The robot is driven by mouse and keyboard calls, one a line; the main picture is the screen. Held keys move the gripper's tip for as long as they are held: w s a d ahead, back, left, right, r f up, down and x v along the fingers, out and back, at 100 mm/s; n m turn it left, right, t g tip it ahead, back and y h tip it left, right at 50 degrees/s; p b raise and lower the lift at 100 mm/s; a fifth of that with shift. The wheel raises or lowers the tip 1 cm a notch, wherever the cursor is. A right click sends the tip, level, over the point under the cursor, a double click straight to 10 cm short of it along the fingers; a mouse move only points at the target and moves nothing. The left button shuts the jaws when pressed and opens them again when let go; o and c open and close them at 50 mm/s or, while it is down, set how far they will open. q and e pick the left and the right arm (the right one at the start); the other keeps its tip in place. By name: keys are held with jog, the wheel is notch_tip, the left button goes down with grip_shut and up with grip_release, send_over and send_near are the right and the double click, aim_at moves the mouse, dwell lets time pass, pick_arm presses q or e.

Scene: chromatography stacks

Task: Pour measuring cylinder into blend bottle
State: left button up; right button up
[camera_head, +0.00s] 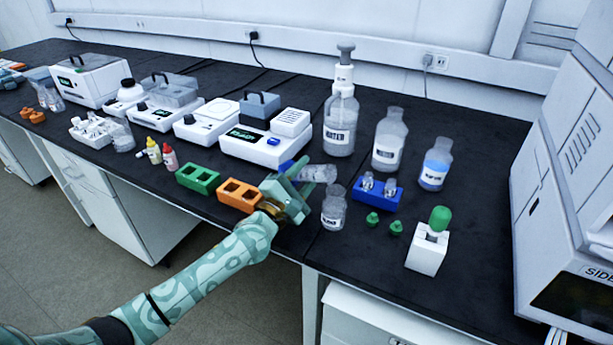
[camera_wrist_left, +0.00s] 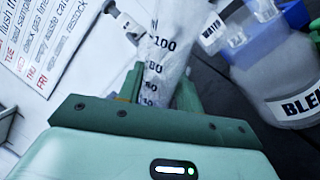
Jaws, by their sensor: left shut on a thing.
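My left gripper (camera_head: 296,192) is shut on the clear measuring cylinder (camera_head: 318,173) and holds it tipped well over, close to horizontal, its clear end toward the right. A blue part shows at its left end, partly behind the gripper. In the left wrist view the cylinder (camera_wrist_left: 162,60) stands between the fingers (camera_wrist_left: 158,92) with its printed scale facing the camera. The blend bottle (camera_head: 333,208), clear and open-topped, stands upright on the bench just below and beside the cylinder; its label shows in the left wrist view (camera_wrist_left: 290,98). I cannot tell whether liquid is flowing. My right gripper is out of view.
A blue rack (camera_head: 378,194) with small vials, green caps (camera_head: 372,219) and a white block (camera_head: 427,252) stand to the right. Larger bottles (camera_head: 389,142) stand behind. Orange (camera_head: 240,195) and green (camera_head: 198,178) racks lie left, near the bench's front edge.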

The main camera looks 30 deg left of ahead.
pick_arm(q)
jog(key=shift+r, duration=0.1)
dwell(0.3)
jog(key=shift+r+m+h, duration=0.3)
jog(key=shift+m+h, duration=0.1)
jog(key=shift+m, duration=0.5)
jog(key=shift+r+m+h, duration=0.3)
jog(key=shift+m, duration=0.4)
jog(key=shift+r, duration=0.1)
jog(key=shift+r+m, duration=0.3)
jog(key=shift+m, duration=0.4)
jog(key=shift+r+m+h, duration=0.3)
jog(key=shift+m+h, duration=0.3)
jog(key=shift+m, duration=0.2)
